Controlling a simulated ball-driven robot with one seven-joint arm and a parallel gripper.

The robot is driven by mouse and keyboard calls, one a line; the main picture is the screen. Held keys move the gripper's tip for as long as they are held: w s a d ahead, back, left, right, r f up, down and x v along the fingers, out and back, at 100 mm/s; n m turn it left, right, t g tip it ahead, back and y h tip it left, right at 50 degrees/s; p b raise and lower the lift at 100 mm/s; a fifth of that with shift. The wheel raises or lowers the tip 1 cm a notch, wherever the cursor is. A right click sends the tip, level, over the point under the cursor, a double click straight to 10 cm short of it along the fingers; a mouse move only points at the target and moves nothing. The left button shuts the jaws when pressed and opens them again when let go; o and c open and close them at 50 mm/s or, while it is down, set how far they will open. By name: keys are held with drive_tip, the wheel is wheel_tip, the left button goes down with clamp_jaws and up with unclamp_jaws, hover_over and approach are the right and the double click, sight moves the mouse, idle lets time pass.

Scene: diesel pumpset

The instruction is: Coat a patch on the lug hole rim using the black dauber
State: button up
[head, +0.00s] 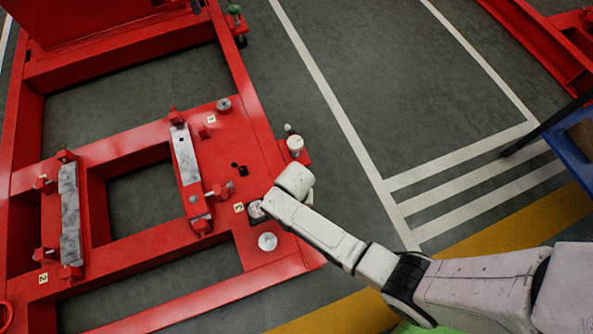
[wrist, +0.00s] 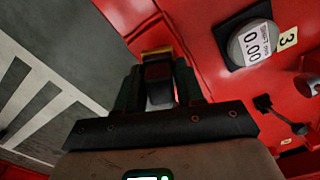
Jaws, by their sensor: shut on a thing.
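In the wrist view my gripper (wrist: 159,88) is shut on a dark block-like thing with a brass-coloured end, which I take to be the black dauber (wrist: 157,70). Its far end is over the red frame (wrist: 200,18); I cannot tell whether it touches. In the head view my white wrist (head: 294,181) hides the gripper and the dauber. A small red lug (head: 305,159) sticks out from the frame's right edge, just above my wrist, with a pale round part by it. The lug hole rim cannot be made out in either view.
A round gauge reading 0.00 (wrist: 251,43) sits beside a tag marked 3 (wrist: 288,38). A pale disc (head: 267,242) lies on the frame below my wrist. Grey metal bars (head: 186,155) are bolted further left. Open floor (head: 335,65) with white lines lies to the right.

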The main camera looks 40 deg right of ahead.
drive_tip(key=shift+w+d+r, duration=0.1)
drive_tip(key=shift+w+d, duration=0.05)
drive_tip(key=shift+w, duration=0.35)
drive_tip(key=shift+w+d, duration=0.2)
drive_tip(key=shift+w, duration=0.4)
drive_tip(key=shift+s+a+p, duration=0.15)
drive_tip(key=shift+s+p, duration=0.25)
drive_tip(key=shift+s, duration=0.2)
drive_tip(key=shift+s+a+p, duration=0.2)
drive_tip(key=shift+s+p, duration=0.3)
drive_tip(key=shift+p, duration=0.05)
drive_tip(key=shift+s+a+p, duration=0.15)
drive_tip(key=shift+s+p, duration=0.35)
drive_tip(key=shift+p, duration=0.05)
drive_tip(key=shift+w, duration=0.15)
drive_tip(key=shift+w+d, duration=0.15)
drive_tip(key=shift+w, duration=0.15)
drive_tip(key=shift+w+d, duration=0.25)
drive_tip(key=shift+w, duration=0.4)
drive_tip(key=shift+w+b, duration=0.1)
drive_tip(key=shift+b, duration=0.2)
